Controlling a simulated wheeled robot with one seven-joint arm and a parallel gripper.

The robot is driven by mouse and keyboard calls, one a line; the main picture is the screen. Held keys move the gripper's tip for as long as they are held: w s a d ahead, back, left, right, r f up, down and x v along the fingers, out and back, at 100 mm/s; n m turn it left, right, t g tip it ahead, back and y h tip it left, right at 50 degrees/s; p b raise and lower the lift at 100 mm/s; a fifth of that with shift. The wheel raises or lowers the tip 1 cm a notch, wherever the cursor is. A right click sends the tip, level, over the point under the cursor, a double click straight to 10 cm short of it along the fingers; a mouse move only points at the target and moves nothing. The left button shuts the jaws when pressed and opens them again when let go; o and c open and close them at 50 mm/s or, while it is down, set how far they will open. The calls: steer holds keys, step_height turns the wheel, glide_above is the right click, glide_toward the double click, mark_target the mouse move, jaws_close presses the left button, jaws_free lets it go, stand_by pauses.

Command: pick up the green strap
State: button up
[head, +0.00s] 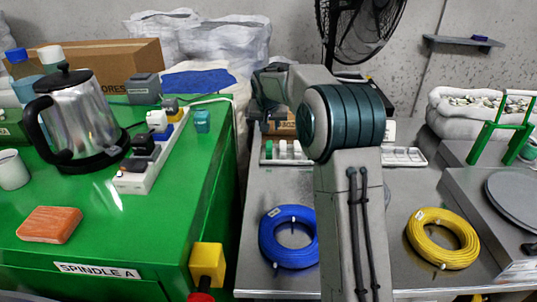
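I cannot make out a green strap for certain in the head view. A green frame with two uprights (501,128) stands at the far right and looks rigid rather than like a strap. My arm rises through the middle of the view and bends away toward the back left. My gripper (268,120) seems to hang at the far end of it, over the back of the grey table (262,188). It is small and dark, partly hidden by my arm, and its fingers are not clear.
A blue cable coil (289,250) and a yellow coil (442,240) lie on the grey table either side of my arm. A white tray (405,157) is behind. The green bench (110,225) at left carries a kettle (78,112), a power strip (155,150) and an orange block (49,224).

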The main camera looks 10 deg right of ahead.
glide_toward(269, 144)
steer(key=x, duration=0.5)
steer(key=shift+w+d+r+b, duration=0.1)
steer(key=shift+w+r+b, duration=0.05)
steer(key=shift+w+b, duration=0.15)
steer(key=shift+s+b+x, duration=0.15)
steer(key=shift+b+x, duration=0.05)
steer(key=shift+x, duration=1.1)
steer(key=shift+s+b+x, duration=0.1)
steer(key=shift+b+x, duration=0.1)
steer(key=shift+x, duration=1.1)
steer(key=c, duration=0.7)
